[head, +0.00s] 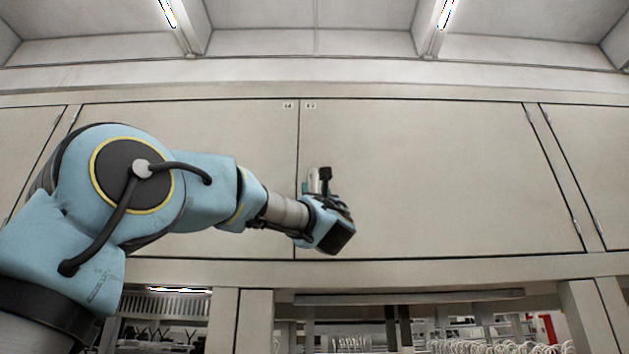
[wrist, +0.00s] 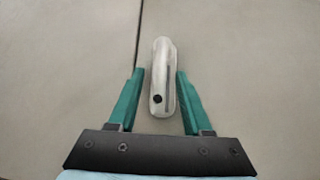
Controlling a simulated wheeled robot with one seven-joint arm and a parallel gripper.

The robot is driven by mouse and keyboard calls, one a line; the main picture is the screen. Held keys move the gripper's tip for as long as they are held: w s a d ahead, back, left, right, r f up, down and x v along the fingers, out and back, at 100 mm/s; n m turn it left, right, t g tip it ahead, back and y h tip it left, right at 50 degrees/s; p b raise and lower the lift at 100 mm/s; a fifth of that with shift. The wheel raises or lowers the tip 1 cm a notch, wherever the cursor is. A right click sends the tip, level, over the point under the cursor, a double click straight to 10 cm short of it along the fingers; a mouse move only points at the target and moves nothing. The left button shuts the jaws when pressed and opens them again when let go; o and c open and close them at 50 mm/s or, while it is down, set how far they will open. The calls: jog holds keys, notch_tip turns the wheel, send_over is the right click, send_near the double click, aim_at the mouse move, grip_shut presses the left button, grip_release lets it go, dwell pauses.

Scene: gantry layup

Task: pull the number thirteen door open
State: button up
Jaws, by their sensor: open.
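Two large beige door panels meet at a dark vertical seam in the head view. The right door (head: 430,180) bears a small label (head: 310,105) at its top left corner; its number is too small to read. In the wrist view a pale rounded handle (wrist: 163,65) stands on the panel right of the seam. My gripper (wrist: 159,74) is open, with one green finger on each side of the handle and small gaps showing. In the head view my gripper (head: 318,188) is at the right door's lower left, its fingers mostly hidden. Both doors look shut.
The left door (head: 220,125) bears its own label (head: 288,105). Another panel (head: 595,160) lies at the far right. Ceiling beams with lights run above.

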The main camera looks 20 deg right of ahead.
jog(key=shift+w+r, duration=0.2)
jog(key=shift+w, duration=0.05)
jog(key=shift+c, duration=0.2)
grip_shut()
dwell(1.2)
